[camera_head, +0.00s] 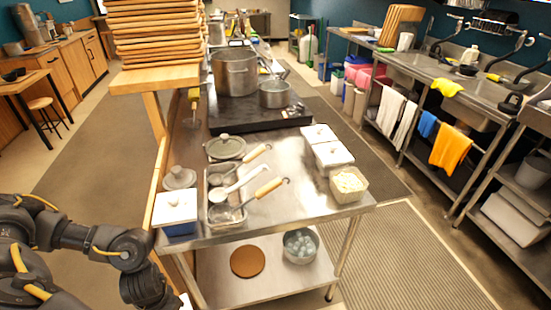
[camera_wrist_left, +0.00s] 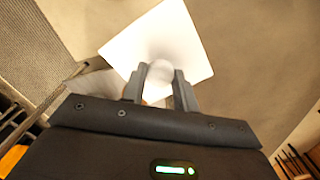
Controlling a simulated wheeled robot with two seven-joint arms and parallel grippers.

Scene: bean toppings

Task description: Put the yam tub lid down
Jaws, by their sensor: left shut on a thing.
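The yam tub lid, a white square lid (camera_wrist_left: 192,42), is in the left wrist view. My left gripper (camera_wrist_left: 160,72) is shut on its round knob and holds it over the floor. In the head view my left arm is at the lower left, in front of the table's near left corner; a small white edge (camera_head: 186,300) shows by its wrist, probably the lid. An uncovered white tub (camera_head: 348,196) with pale yellow contents stands at the table's right edge. My right gripper is not in view.
Two white-lidded tubs (camera_head: 333,154) stand behind the open tub. A blue tub with a white lid (camera_head: 176,205) is at the table's near left corner. Ladles lie in a steel tray (camera_head: 212,182) beside it. The steel table top (camera_head: 290,205) is clear at front centre.

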